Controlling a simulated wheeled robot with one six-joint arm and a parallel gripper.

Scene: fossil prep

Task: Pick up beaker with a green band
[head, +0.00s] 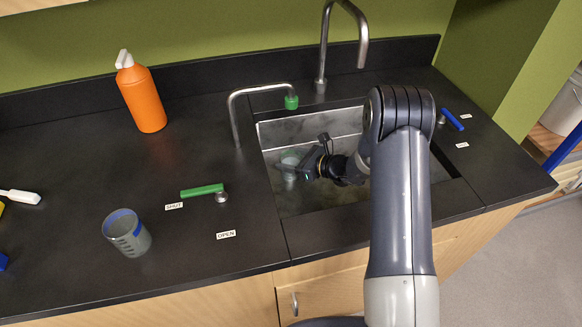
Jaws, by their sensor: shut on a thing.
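A translucent grey beaker (288,160) with a pale greenish rim is inside the sink, toward its left side. I take it for the beaker with a green band, but the band is small and partly hidden. My gripper (297,169) reaches into the sink from the right and is shut on this beaker, with the fingers at its side. The beaker looks about upright. I cannot tell whether its base touches the sink floor.
A metal sink (345,198) surrounds my gripper. A green-tipped spout (262,90) and a tall faucet (323,45) stand behind it. A blue-banded beaker (128,240), green lever (202,190), orange bottle (143,98) and blue lever (453,120) are on the counter.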

